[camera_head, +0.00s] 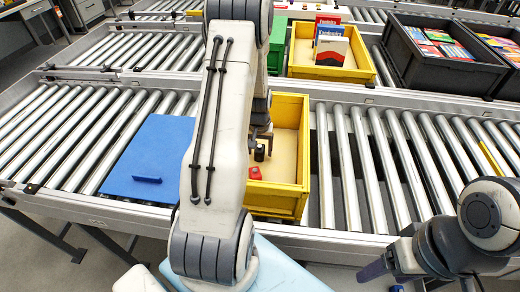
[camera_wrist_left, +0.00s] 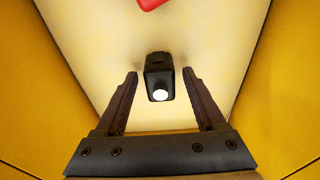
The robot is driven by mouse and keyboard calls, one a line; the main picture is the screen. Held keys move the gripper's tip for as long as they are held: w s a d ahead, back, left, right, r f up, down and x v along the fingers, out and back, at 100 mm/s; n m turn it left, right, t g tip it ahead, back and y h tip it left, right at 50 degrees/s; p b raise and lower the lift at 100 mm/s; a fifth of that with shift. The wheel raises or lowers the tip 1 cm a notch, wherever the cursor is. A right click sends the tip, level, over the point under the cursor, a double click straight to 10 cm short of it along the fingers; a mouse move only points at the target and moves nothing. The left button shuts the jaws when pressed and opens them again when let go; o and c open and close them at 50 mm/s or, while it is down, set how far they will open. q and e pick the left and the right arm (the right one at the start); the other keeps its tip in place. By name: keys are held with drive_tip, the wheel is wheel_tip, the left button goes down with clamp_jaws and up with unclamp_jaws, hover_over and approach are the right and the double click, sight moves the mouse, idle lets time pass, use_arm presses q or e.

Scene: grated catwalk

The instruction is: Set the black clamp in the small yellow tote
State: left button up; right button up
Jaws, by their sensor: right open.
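A small black object (camera_wrist_left: 159,78) with a round white end, apparently the black clamp, sits on the pale floor of the near yellow tote (camera_head: 289,205). It also shows in the head view (camera_head: 259,153). My left gripper (camera_wrist_left: 159,75) is open inside this tote, one finger on each side of the black object, with a gap on both sides. My left arm covers part of the tote in the head view. My right gripper (camera_head: 450,284) is only partly visible at the lower right edge, open and away from the totes.
A red item (camera_head: 254,173) lies near the black object. A second yellow tote (camera_head: 332,73) with boxes stands behind. Black crates (camera_head: 416,75) are at the back right. A blue panel (camera_head: 150,160) lies left on the rollers. Rollers right of the near tote are clear.

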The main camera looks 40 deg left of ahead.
sight(259, 152)
use_arm(q)
wheel_tip(259, 152, up, 12)
drive_tip(key=s, duration=0.1)
drive_tip(key=d+r+m, duration=0.3)
drive_tip(key=d, duration=0.9)
drive_tip(key=s+d+r+m+h, duration=0.1)
drive_tip(key=s+d+r+m, duration=0.1)
drive_tip(key=d, duration=0.4)
drive_tip(key=s+d+r+m, duration=0.1)
drive_tip(key=s+d+m, duration=0.1)
drive_tip(key=d, duration=0.3)
drive_tip(key=s+d+r+m, duration=0.1)
drive_tip(key=s+d+m, duration=0.2)
drive_tip(key=s+d, duration=0.2)
drive_tip(key=s+d+r+m+g, duration=0.1)
drive_tip(key=s+d+m, duration=0.2)
drive_tip(key=s+d, duration=0.3)
drive_tip(key=s, duration=0.5)
drive_tip(key=shift+s+d+m+h+p, duration=0.15)
drive_tip(key=shift+s+m+h+p, duration=0.15)
drive_tip(key=shift+s+m+h, duration=0.1)
